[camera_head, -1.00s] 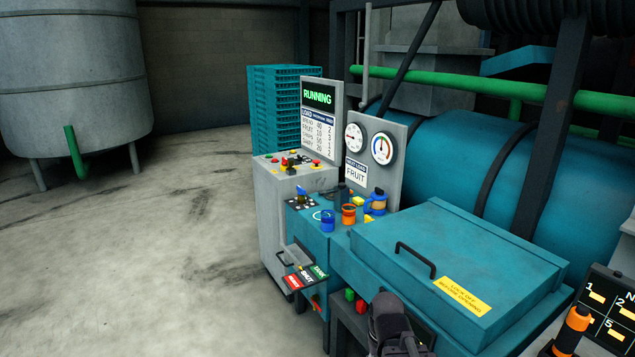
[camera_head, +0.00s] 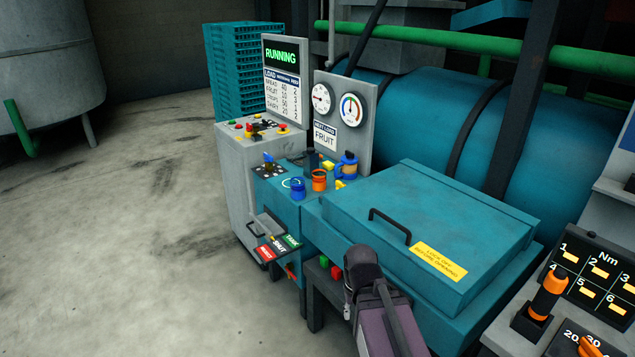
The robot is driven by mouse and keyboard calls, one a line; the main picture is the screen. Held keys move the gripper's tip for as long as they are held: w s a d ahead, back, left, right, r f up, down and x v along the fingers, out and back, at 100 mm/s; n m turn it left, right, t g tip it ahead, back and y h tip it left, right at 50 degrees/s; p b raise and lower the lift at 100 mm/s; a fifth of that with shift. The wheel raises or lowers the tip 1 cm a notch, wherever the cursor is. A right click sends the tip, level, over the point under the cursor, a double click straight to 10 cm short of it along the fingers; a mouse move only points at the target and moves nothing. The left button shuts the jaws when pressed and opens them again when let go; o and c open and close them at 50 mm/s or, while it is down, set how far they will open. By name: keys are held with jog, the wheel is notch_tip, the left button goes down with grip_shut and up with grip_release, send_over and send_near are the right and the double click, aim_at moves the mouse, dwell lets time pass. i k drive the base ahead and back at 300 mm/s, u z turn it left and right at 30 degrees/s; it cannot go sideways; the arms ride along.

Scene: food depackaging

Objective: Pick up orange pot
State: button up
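The orange pot (camera_head: 319,180) is a small open-topped cup. It stands upright on the teal bench (camera_head: 294,212), just right of a blue pot (camera_head: 297,188). A blue jug-like item with a tan band (camera_head: 347,166) stands to its right. My arm reaches in from the bottom edge, below and right of the pots and in front of the teal lidded box. No gripper fingers can be made out. The orange pot is clear of my arm.
A teal box with a black handle (camera_head: 390,226) fills the bench's right side. Dials on a grey panel (camera_head: 360,108) stand behind the pots. A grey control cabinet (camera_head: 235,178) is at left. A tool with an orange handle (camera_head: 547,294) stands at lower right. Floor at left is clear.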

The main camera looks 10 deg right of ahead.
aim_at(319, 181)
jog(key=z, duration=1.05)
jog(key=k, duration=0.1)
jog(key=u, duration=3)
jog(key=i, duration=2.05)
